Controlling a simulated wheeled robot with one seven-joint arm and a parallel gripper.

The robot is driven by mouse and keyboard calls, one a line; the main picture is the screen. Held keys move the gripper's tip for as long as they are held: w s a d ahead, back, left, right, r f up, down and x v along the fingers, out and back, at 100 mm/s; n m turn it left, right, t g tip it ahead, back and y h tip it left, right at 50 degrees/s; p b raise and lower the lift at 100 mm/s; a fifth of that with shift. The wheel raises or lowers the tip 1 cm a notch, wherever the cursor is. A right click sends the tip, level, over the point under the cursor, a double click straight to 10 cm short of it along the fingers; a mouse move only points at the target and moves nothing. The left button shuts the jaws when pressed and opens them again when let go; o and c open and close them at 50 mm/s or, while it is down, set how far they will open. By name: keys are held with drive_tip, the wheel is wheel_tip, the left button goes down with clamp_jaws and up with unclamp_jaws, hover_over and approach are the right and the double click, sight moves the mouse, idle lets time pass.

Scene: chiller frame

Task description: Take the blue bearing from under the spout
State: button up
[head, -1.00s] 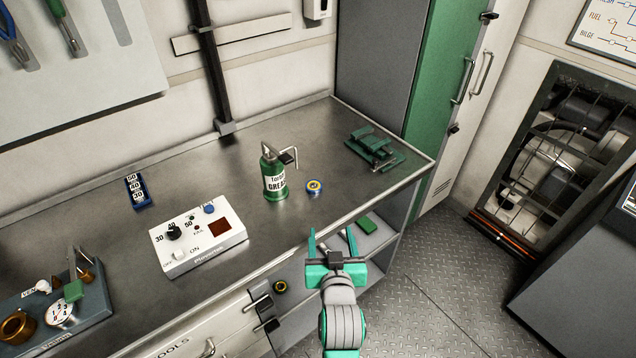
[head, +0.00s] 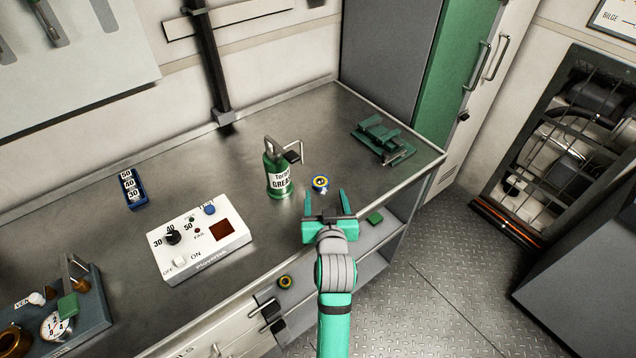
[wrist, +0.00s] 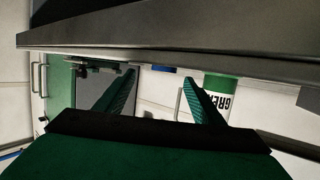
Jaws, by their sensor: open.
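The blue bearing (head: 320,184), a small blue ring with a yellow and dark centre, lies on the metal bench just right of the green grease can (head: 278,178). The can's bent spout (head: 298,150) reaches out on the bearing's side. My gripper (head: 325,195) is open and empty at the bench's front edge, its fingers pointing towards the bearing but apart from it. In the wrist view, my open fingers (wrist: 158,76) frame a blue sliver (wrist: 165,69), likely the bearing, mostly hidden by the bench edge. The can's label (wrist: 220,101) shows beside the right finger.
A green vise-like tool (head: 383,138) lies at the bench's back right. A white control box (head: 200,245) and a blue numbered block (head: 132,190) stand to the left.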

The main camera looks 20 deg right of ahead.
sight(320, 181)
drive_tip(key=shift+w+d, duration=0.15)
drive_tip(key=shift+d, duration=0.05)
drive_tip(key=shift+a+x, duration=0.2)
drive_tip(key=shift+x, duration=0.7)
drive_tip(key=shift+a+x, duration=0.15)
drive_tip(key=shift+x, duration=0.8)
drive_tip(key=shift+a+x, duration=0.2)
drive_tip(key=shift+x, duration=0.7)
drive_tip(key=shift+w+a+r, duration=0.15)
drive_tip(key=c, duration=1.2)
drive_tip(key=shift+c, duration=0.5)
